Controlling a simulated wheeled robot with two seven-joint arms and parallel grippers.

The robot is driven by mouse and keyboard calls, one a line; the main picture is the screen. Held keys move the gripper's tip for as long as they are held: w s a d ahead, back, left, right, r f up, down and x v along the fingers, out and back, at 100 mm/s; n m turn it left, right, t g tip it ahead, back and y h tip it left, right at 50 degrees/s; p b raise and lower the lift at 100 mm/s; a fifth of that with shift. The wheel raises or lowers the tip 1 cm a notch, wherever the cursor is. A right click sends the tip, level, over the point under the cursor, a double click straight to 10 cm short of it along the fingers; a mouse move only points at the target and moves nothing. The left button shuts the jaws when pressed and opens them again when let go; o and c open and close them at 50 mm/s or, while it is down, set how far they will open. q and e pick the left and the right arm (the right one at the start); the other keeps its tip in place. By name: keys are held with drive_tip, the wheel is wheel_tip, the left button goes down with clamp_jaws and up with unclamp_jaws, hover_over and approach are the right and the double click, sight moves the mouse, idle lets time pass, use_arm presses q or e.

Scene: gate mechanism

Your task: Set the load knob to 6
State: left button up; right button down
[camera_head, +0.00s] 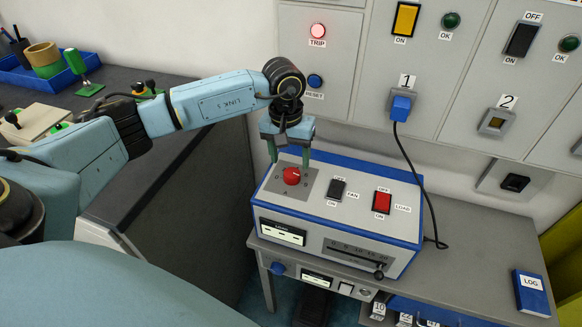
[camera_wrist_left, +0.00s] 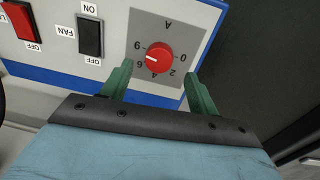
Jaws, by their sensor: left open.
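The red load knob (camera_head: 291,176) sits on a grey dial plate at the left of the white and blue device's top (camera_head: 345,213). Those numbers appear turned over, and I cannot surely tell which one the mark meets. My left gripper (camera_head: 289,160) points down at the knob. Its green fingers (camera_wrist_left: 158,73) are open, spread to either side of the knob, and seem not to touch it. My right gripper is not in view.
A black fan switch (camera_head: 337,189) and a red load switch (camera_head: 382,201) stand right of the knob. A blue plug (camera_head: 401,108) with a black cable hangs from the wall panel. A blue log book (camera_head: 531,293) lies on the grey table's right.

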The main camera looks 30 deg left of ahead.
sight(291, 173)
use_arm(q)
drive_tip(key=shift+d+f, duration=0.15)
drive_tip(key=shift+f, duration=2.1)
drive_tip(key=c, duration=1)
